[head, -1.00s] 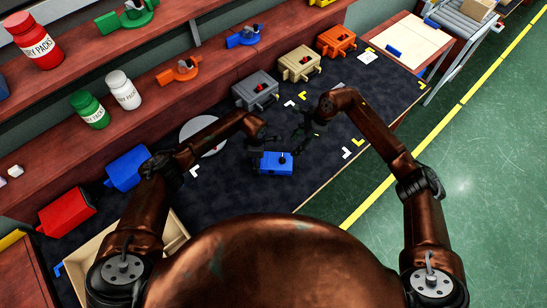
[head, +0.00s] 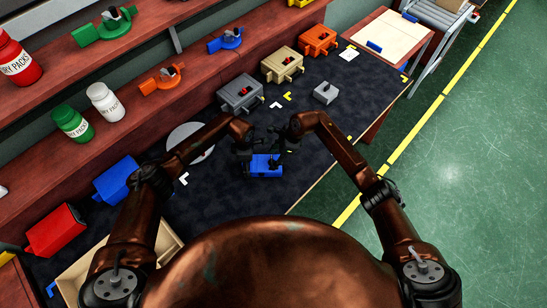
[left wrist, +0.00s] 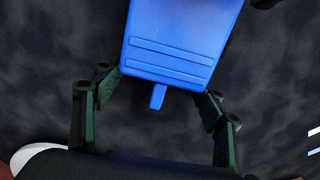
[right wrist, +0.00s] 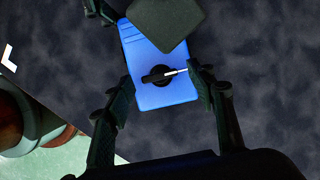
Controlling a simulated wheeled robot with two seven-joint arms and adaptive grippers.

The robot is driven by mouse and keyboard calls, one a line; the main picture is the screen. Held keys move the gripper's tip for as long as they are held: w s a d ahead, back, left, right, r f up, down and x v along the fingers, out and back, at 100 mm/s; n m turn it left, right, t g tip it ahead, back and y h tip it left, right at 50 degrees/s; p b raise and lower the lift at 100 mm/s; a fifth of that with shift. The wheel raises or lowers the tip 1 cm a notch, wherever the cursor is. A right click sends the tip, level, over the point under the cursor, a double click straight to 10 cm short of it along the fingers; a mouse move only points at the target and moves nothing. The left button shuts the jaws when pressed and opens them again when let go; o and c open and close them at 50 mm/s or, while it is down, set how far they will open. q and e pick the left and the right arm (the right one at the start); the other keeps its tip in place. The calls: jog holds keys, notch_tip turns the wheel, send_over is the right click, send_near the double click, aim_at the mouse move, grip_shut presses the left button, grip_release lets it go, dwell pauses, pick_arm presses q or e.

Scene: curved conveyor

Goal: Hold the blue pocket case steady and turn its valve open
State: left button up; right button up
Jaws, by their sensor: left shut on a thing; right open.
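The blue pocket case (head: 263,171) lies on the dark mat in front of me. My left gripper (head: 245,157) is shut on the case; the left wrist view shows its fingers on both sides of the blue body (left wrist: 180,40). My right gripper (head: 281,152) is open at the case's right part. In the right wrist view, its fingers (right wrist: 160,95) stand either side of the case end (right wrist: 165,96), around the black valve knob with a pale-tipped lever (right wrist: 160,75). Contact with the valve is unclear. A dark plate hides part of the case there.
Grey (head: 240,92), tan (head: 283,64) and orange (head: 318,40) cases stand along the back. A small grey block (head: 326,92) is on the mat. Blue (head: 117,180) and red (head: 55,230) bins and a wooden tray (head: 168,252) are left. The mat's right part is mostly clear.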

jog(key=c, duration=1.2)
jog(key=shift+m, duration=0.3)
jog(key=m+t, duration=0.1)
jog(key=m, duration=0.2)
jog(key=shift+s, duration=0.15)
jog(key=m+t, duration=0.1)
jog(key=m, duration=0.1)
jog(key=m+t+h, duration=0.1)
jog(key=m, duration=0.2)
jog(key=shift+s+a+m, duration=0.2)
jog(key=shift+m, duration=0.1)
jog(key=m+h, duration=0.1)
jog(key=m, duration=0.1)
jog(key=m+t+h, duration=0.1)
jog(key=m, duration=0.1)
jog(key=shift+s+a+m, duration=0.1)
jog(key=shift+a+m, duration=0.1)
jog(key=shift+m, duration=0.1)
jog(key=shift+a+m+h, duration=0.1)
jog(key=shift+m+h, duration=0.7)
jog(key=shift+m, duration=1.3)
jog(key=shift+f, duration=0.1)
